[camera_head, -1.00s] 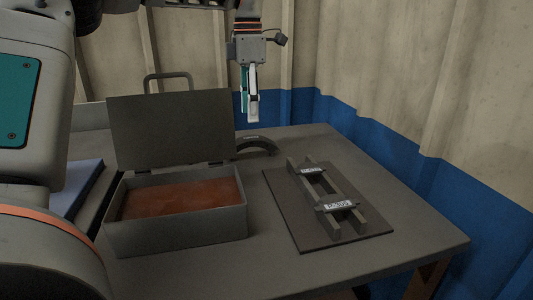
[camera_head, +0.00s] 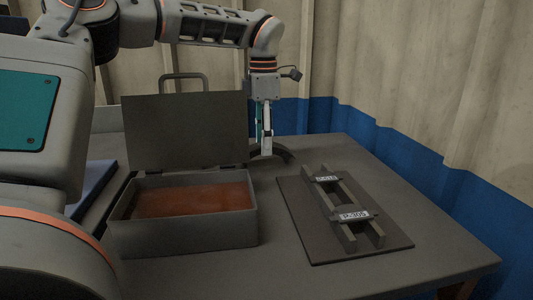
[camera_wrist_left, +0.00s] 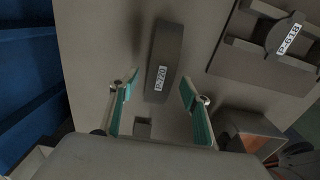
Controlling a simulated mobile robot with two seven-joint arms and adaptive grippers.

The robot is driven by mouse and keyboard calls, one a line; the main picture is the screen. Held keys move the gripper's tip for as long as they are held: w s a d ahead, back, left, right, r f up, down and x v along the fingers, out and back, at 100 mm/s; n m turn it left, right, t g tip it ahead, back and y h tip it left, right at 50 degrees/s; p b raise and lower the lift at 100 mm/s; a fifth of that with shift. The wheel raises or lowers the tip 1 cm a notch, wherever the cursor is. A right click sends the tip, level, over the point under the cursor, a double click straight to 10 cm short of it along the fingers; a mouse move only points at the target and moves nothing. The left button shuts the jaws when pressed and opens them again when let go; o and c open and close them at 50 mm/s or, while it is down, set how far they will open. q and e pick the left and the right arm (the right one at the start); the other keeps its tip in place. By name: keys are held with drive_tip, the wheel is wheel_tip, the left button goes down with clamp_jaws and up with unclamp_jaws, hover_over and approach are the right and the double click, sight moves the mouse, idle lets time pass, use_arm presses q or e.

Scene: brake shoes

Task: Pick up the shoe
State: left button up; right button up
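The shoe is a dark grey, curved brake shoe (camera_head: 284,155) on the table behind the open box, partly hidden by my gripper. In the left wrist view it is a long dark piece (camera_wrist_left: 168,45) with a white label. My left gripper (camera_head: 265,153) points down at it. The wrist view shows my left gripper (camera_wrist_left: 158,82) open, with one finger on each side of the shoe's labelled end. I see gaps beside the shoe; no grip on it shows. My right gripper is not in view.
An open metal box (camera_head: 183,240) with a reddish-brown inside stands left of centre, its lid (camera_head: 185,130) raised. A dark plate (camera_head: 315,245) with a labelled rack (camera_head: 345,205) lies to the right. A wall stands behind.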

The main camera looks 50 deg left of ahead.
use_arm(q)
clamp_jaws()
